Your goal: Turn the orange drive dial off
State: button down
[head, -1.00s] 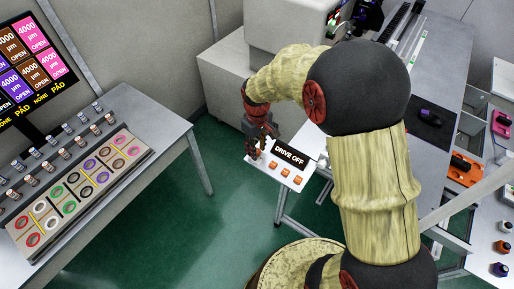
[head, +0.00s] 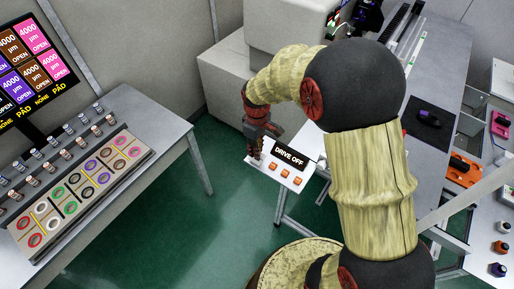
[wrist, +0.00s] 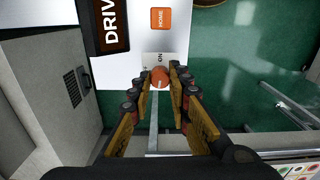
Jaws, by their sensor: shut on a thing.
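The orange dial (wrist: 159,79) sits at the edge of a white control panel (wrist: 138,68) in the wrist view. A pale line shows on its face, and a small label reading ON is printed beside it. My gripper (wrist: 160,76) is shut on the dial, one finger on each side. In the head view my gripper (head: 258,150) is at the panel's left end and hides most of the dial. The black display (head: 291,158) on the panel reads DRIVE OFF.
Orange buttons (head: 285,174) line the panel below the display; one in the wrist view reads HOME (wrist: 160,18). A grey cabinet (head: 222,88) stands behind. A table with colored rings (head: 165,128) is at left. Green floor (head: 190,230) lies open between.

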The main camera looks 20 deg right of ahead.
jog(key=shift+n, duration=0.9)
jog(key=c, duration=1.7)
grip_release()
jog(key=shift+o, duration=0.2)
notch_tip(320, 180, up, 12)
